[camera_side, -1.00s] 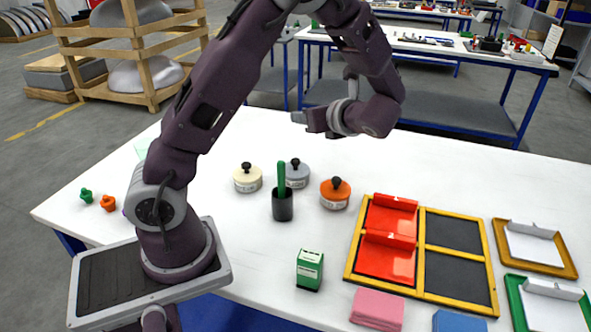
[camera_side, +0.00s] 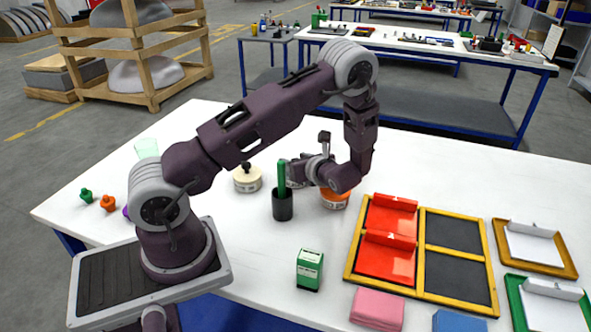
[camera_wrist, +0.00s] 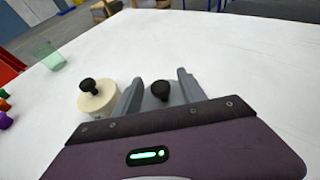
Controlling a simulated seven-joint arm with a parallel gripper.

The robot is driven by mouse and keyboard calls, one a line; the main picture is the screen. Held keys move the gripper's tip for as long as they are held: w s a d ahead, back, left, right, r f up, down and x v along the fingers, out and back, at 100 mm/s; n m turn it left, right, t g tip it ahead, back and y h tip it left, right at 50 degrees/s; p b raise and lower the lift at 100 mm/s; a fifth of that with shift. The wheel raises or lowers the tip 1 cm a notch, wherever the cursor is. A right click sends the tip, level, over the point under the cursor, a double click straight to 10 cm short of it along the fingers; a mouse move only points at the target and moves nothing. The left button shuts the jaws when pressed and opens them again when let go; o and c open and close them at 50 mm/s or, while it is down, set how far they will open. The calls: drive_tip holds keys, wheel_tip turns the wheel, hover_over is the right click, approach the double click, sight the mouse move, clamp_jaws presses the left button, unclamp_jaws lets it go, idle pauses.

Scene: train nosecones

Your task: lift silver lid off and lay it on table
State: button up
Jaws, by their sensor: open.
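In the wrist view the black knob (camera_wrist: 161,90) of the silver lid sits between the two grey fingers of my gripper (camera_wrist: 158,80), with space on both sides. The fingers are open and hold nothing. In the side view my gripper (camera_side: 292,172) is low over the spot of the silver pot and hides most or all of it. Whether the fingers touch the lid cannot be told. The white table (camera_side: 450,175) carries all of this.
A cream pot with a black knob (camera_side: 248,178) stands close on the left. An orange pot (camera_side: 334,200) is partly hidden behind my wrist. A dark cup with a green stick (camera_side: 282,203) stands just in front. The table behind the pots is clear.

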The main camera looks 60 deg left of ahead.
clamp_jaws()
drive_tip(key=shift+r, duration=0.1)
